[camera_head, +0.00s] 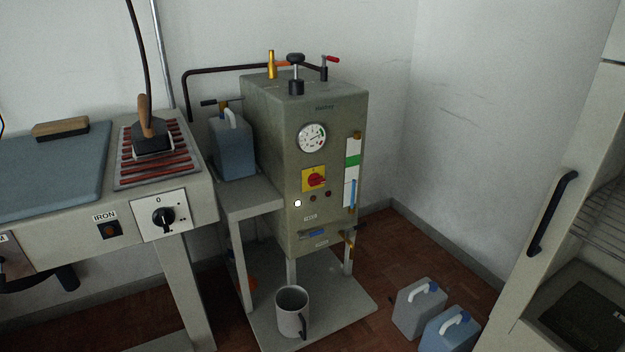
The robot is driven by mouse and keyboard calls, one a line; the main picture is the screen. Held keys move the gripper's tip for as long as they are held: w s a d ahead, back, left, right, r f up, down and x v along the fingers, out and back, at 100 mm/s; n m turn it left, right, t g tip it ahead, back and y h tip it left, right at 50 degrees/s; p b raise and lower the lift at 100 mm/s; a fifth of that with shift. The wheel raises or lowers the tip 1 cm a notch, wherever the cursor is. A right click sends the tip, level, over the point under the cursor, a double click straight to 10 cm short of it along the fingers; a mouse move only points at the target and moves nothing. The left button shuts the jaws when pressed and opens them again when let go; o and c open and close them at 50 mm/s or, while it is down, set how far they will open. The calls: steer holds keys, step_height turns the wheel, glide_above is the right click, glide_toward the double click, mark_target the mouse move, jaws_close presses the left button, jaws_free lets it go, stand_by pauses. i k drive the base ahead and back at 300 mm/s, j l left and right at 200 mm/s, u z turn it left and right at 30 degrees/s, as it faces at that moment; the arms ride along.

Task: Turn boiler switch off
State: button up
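The boiler (263,130) is a grey-green upright box on a stand in the middle of the view. Its switch (315,180) is a red rotary knob on a yellow plate on the front, below the round pressure gauge (312,138). The knob is too small to read its setting. A sight gauge (352,170) with a green band runs down the right of the front. My gripper is not in view.
An ironing table (170,225) with an iron (150,135) on a red-barred rest stands at left. A blue-grey canister (232,150) sits beside the boiler. A mug (291,310) stands on the stand's base. Two canisters (417,305) are on the floor; a cabinet (540,200) is at right.

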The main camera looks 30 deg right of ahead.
mark_target(314, 178)
steer(key=i+l+z, duration=0.1)
steer(key=l+z, duration=0.3)
steer(key=i+l+z, duration=0.1)
steer(key=z, duration=0.25)
steer(key=i+l+z, duration=0.2)
steer(key=z, duration=0.2)
